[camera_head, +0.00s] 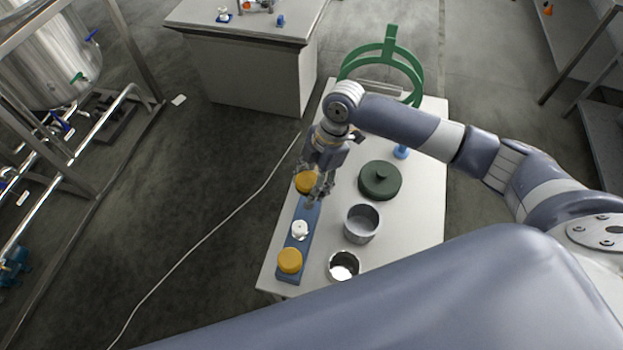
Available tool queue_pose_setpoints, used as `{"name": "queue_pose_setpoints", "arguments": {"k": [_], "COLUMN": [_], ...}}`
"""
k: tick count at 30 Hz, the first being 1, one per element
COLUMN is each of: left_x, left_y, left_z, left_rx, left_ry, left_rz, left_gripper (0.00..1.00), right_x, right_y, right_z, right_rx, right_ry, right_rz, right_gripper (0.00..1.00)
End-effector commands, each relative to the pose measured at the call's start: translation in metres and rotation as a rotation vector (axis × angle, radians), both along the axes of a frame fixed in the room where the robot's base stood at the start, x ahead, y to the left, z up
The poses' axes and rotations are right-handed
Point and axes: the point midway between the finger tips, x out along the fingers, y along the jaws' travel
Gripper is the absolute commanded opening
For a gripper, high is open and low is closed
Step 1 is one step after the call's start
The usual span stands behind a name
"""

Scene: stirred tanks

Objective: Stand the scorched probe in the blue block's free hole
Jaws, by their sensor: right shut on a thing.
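The blue block (283,274) is a long narrow bar on the left side of the white table. Two yellow-capped probes (289,260) stand in it, one near each end, with a white-capped probe (299,230) between them. My right gripper (315,200) points down over the far half of the block, beside the far yellow cap (306,182). It is shut on a probe that its fingers mostly hide. Scorch marks cannot be made out, nor whether the probe's tip is in a hole. The free hole is not visible. My left gripper is not in view.
A cabinet (250,65) stands behind. My arm covers the near right.

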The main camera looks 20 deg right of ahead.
Motion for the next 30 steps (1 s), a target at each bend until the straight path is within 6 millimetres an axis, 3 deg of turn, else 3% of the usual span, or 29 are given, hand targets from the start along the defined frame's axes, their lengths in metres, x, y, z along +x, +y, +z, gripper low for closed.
{"name": "queue_pose_setpoints", "arguments": {"k": [6, 14, 30], "left_x": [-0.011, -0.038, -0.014], "left_y": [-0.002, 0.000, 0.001], "left_z": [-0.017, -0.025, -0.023], "left_rx": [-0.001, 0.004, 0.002], "left_ry": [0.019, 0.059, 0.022], "left_rz": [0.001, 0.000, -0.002], "left_gripper": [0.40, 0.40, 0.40], "right_x": [0.000, 0.000, 0.000], "right_y": [0.000, 0.000, 0.000], "right_z": [-0.025, -0.038, -0.038], "right_rx": [-0.001, 0.000, -0.001], "right_ry": [0.001, -0.001, 0.000], "right_rz": [0.000, 0.000, 0.000], "right_gripper": [0.00, 0.00, 0.00]}}
